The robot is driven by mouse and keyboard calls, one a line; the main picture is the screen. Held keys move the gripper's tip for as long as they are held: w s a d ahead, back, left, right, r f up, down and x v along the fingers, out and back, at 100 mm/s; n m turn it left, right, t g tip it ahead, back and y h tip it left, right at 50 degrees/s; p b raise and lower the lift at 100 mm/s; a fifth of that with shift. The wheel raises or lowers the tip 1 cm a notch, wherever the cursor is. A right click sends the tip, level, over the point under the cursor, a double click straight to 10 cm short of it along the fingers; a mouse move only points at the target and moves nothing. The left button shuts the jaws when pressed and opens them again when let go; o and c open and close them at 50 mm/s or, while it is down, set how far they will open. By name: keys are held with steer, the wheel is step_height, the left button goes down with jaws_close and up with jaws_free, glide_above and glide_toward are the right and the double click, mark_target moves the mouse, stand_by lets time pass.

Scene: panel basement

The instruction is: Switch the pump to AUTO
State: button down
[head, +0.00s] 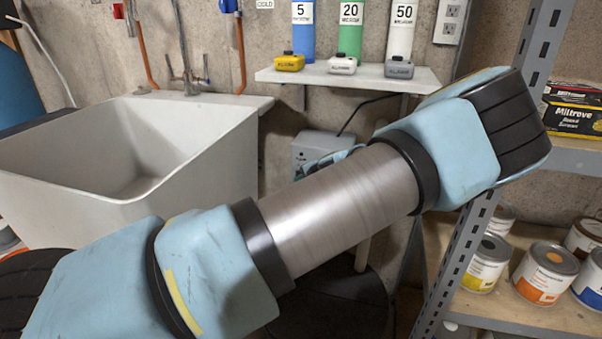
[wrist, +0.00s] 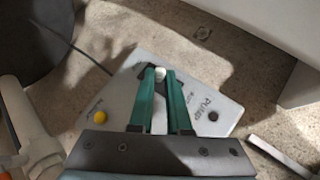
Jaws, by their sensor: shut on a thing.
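The pump control panel (wrist: 130,75) is a pale grey plate on the wall, lettered PUMP, tilted in the wrist view. It bears a yellow round button or lamp (wrist: 99,117) at left and a dark round spot (wrist: 213,116) at right. My gripper (wrist: 160,76) has green fingers shut on a small whitish knob (wrist: 160,72) on the panel. The fingers cover most of the knob, so I cannot tell its setting. In the head view a grey box (head: 312,147), likely this panel, shows behind my arm; my gripper is mostly hidden there.
A white utility sink (head: 190,175) stands at left. A white wall shelf (head: 350,76) with coloured filter cartridges is above the box. A metal rack (head: 460,255) with paint cans (head: 545,272) stands close at right. A dark cable (wrist: 75,45) runs to the panel.

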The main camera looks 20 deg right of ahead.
steer(key=shift+d+r+g+p, duration=0.2)
steer(key=shift+g+p, duration=0.2)
steer(key=shift+p, duration=0.25)
steer(key=c, duration=0.9)
jaws_free()
steer(key=shift+w+a, duration=0.1)
steer(key=v, duration=1)
steer(key=shift+s+r, duration=0.25)
steer(key=shift+s, duration=0.05)
steer(key=shift+s+d, duration=0.15)
steer(key=shift+d, duration=0.1)
